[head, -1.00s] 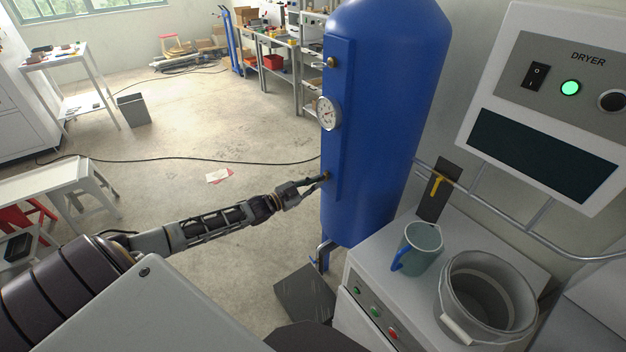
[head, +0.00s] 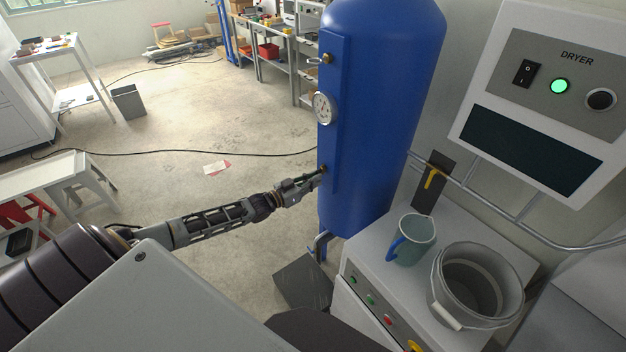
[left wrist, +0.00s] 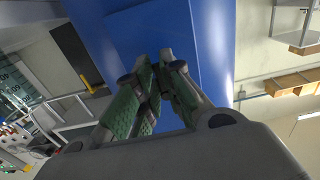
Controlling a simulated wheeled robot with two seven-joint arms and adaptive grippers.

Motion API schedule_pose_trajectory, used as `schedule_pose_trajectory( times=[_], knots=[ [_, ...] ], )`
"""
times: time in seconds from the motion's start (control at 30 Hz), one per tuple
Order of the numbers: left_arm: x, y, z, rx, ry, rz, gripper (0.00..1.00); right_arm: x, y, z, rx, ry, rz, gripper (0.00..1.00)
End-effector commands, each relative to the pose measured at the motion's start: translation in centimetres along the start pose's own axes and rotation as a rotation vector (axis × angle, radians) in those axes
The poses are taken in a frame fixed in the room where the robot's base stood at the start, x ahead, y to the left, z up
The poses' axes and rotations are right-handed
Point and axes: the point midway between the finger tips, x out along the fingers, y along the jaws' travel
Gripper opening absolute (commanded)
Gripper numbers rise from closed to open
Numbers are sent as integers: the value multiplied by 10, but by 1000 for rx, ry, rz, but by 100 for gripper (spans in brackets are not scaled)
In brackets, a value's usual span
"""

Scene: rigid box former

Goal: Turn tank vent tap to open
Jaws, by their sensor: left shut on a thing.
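The blue tank (head: 375,130) stands upright in the middle of the head view. Its front strip carries a round gauge (head: 323,107), a brass fitting (head: 327,58) near the top and the small brass vent tap (head: 324,169) lower down. My left gripper (head: 318,175) reaches in from the left and is shut on this tap; its fingers hide most of the handle. In the left wrist view the green-padded fingers (left wrist: 157,72) are close together in front of the blue tank (left wrist: 150,25), and the tap is hidden between them. My right gripper is not in view.
A pipe with a yellow lever (head: 432,178) runs behind. Open floor lies left.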

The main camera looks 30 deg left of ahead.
Motion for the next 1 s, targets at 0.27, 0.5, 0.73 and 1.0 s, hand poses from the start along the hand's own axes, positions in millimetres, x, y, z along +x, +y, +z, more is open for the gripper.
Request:
schedule_pose_trajectory(
  times=[0.27, 0.5, 0.73, 1.0],
  knots=[
    [0, 1, 2, -4, -3, 0, 12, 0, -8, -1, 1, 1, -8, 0],
    [0, 0, 1, -2, -1, 0, 31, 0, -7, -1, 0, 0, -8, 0],
    [0, 0, 0, -1, 0, 0, 31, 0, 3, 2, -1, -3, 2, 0],
    [-6, 0, 0, 0, -1, 0, 31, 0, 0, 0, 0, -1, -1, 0]
  ],
)
